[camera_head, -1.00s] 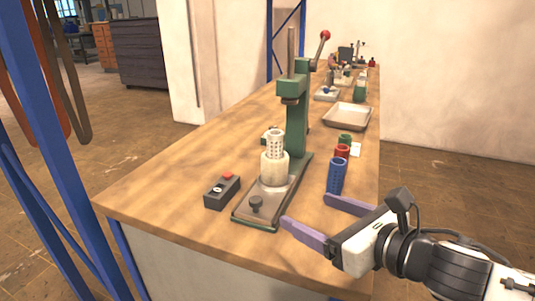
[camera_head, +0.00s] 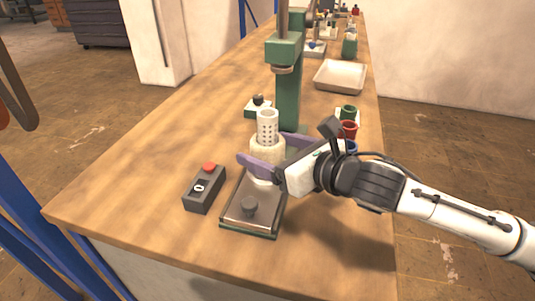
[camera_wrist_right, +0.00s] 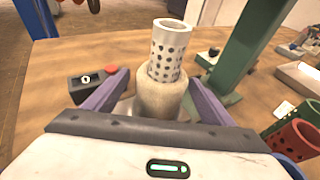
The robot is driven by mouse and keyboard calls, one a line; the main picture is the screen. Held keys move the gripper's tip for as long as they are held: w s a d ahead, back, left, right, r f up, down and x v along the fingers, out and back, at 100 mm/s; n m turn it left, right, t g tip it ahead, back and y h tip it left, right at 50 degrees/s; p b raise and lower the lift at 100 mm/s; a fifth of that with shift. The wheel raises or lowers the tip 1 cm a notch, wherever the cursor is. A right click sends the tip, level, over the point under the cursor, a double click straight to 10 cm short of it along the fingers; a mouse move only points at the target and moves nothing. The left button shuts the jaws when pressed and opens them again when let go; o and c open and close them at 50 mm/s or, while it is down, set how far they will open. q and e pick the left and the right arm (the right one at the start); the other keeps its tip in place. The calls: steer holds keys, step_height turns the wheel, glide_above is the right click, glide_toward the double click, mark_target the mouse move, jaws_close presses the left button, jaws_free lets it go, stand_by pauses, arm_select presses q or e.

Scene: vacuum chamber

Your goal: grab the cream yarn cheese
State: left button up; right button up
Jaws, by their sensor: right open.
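The cream yarn cheese (camera_head: 262,151) stands upright on the base plate of the green press, with a perforated pale tube (camera_head: 267,126) rising from its top. In the right wrist view the yarn cheese (camera_wrist_right: 160,98) sits between the two purple fingers, with its tube (camera_wrist_right: 167,52) standing above them. My right gripper (camera_head: 271,150) is open, with one finger on each side of the yarn. I cannot tell whether either finger touches it. My left gripper is not in view.
The green press column (camera_head: 288,85) rises just behind the yarn. A black control box with a red button (camera_head: 204,188) stands to the left. Green (camera_head: 348,112) and red (camera_head: 349,129) tubes stand to the right, near a beige tray (camera_head: 341,76). The left tabletop is mostly clear.

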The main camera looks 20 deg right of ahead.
steer(key=x, duration=0.4)
steer(key=shift+w+a, duration=0.1)
steer(key=shift+w, duration=0.2)
steer(key=c, duration=1.1)
steer(key=shift+r, duration=0.2)
steer(key=shift+c, duration=0.8)
